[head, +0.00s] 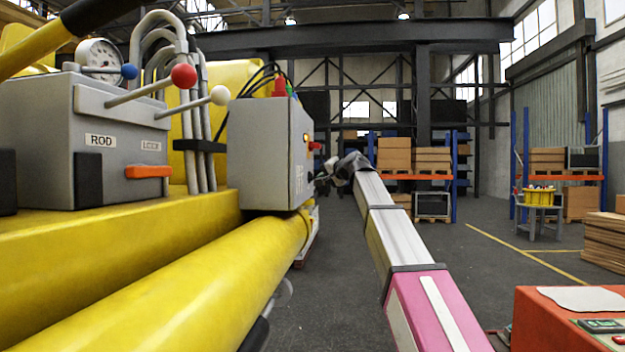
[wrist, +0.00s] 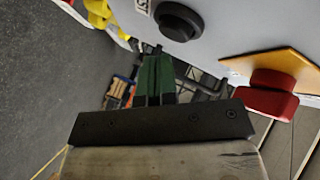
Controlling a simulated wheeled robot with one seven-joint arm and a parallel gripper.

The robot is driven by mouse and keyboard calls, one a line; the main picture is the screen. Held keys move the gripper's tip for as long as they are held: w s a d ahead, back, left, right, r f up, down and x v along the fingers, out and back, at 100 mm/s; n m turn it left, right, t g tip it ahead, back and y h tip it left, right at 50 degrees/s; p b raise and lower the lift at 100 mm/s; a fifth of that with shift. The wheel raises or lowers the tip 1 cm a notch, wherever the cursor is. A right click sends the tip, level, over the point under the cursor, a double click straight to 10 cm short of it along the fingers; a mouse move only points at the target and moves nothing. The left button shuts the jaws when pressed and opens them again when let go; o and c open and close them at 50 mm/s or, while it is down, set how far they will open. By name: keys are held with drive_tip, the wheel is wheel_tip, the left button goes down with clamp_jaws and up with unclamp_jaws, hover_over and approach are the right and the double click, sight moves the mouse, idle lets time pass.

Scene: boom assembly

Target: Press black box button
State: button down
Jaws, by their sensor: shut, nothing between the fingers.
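The grey control box (head: 268,155) stands on the yellow boom in the head view, with cables on its top. Its right-hand face, turned away from the head camera, carries a red knob (head: 315,146). In the wrist view, a round black button (wrist: 180,20) sits on the pale box face, beside a small label. A red mushroom button (wrist: 262,95) on a yellow-orange plate sticks out at the right. My gripper (wrist: 157,58) is shut and empty, its dark green fingers just below the black button in the picture. In the head view my gripper (head: 322,182) is beside the box; contact cannot be told.
A grey valve block (head: 130,130) with levers and a gauge stands at the left on the yellow boom (head: 150,290). Shelves with cardboard boxes (head: 394,154) stand behind. A red-orange case (head: 545,320) is at the lower right. Floor right of my arm is open.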

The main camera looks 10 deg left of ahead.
drive_tip(key=shift+a, duration=0.35)
drive_tip(key=shift+a, duration=0.5)
idle(0.7)
drive_tip(key=shift+d, duration=0.1)
idle(0.4)
drive_tip(key=shift+d, duration=0.8)
drive_tip(key=shift+d, duration=0.1)
drive_tip(key=d, duration=0.4)
drive_tip(key=shift+s+d, duration=0.1)
drive_tip(key=shift+d, duration=0.3)
idle(0.3)
